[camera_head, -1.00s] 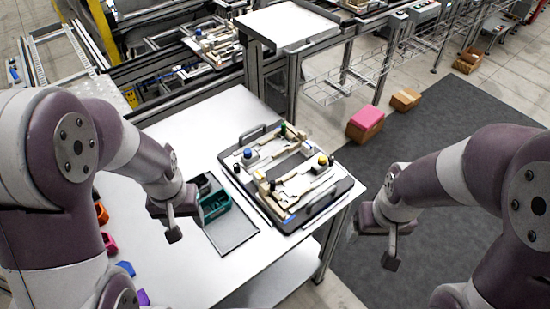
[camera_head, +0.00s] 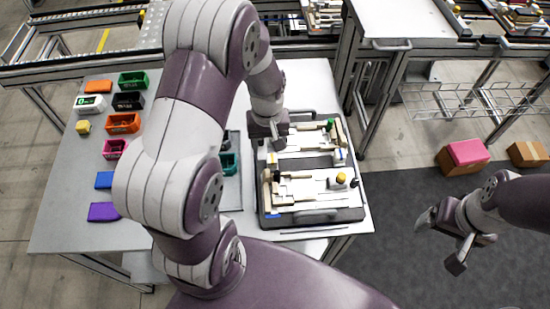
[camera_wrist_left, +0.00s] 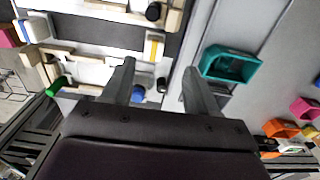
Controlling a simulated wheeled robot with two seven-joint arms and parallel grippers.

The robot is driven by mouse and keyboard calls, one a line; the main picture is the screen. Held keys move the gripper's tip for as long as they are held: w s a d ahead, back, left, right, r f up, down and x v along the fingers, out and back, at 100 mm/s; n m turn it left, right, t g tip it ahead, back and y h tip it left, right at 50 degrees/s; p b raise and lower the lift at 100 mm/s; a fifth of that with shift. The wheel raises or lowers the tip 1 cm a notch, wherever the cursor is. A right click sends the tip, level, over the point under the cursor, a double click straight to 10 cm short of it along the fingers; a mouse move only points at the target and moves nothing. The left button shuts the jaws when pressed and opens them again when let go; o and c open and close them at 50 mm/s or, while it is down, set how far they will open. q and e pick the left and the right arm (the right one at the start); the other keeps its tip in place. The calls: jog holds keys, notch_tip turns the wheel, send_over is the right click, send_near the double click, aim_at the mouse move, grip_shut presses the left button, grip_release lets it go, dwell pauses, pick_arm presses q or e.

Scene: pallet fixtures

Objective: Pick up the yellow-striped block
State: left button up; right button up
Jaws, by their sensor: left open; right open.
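The yellow-striped block (camera_wrist_left: 154,47) is a small pale block with a yellow band, in the pallet fixture. It also shows at the fixture's left side in the head view (camera_head: 272,158), small and partly crowded by neighbouring parts. The fixture (camera_head: 316,218) is a dark tray with pale wooden parts on the table. My left gripper (camera_wrist_left: 158,70) is open and empty, pointing down above the fixture; in the left wrist view the block lies just beyond and between its fingertips. My right gripper (camera_head: 441,240) is open and empty, over the floor right of the table.
A blue knob (camera_wrist_left: 138,93) is close to the left gripper's fingers, and a black knob (camera_wrist_left: 153,11) stands past the block. A teal bin (camera_wrist_left: 230,65) is beside the fixture. Several coloured bins, including a purple one (camera_head: 104,212), cover the table's left. A pink-topped box (camera_head: 466,152) is on the floor.

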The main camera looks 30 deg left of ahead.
aim_at(272, 158)
pick_arm(q)
jog(key=f, duration=0.2)
jog(key=d+f, duration=0.1)
jog(key=shift+w+f+p, duration=0.35)
jog(key=shift+f, duration=0.05)
jog(key=f+p, duration=0.1)
jog(key=f, duration=0.3)
jog(key=shift+a, duration=0.2)
jog(key=shift+f, duration=0.25)
jog(key=shift+d, duration=0.1)
jog(key=c, duration=1)
pick_arm(e)
jog(key=shift+w+d+r, duration=0.15)
jog(key=shift+d+r, duration=0.1)
jog(key=shift+r, duration=0.5)
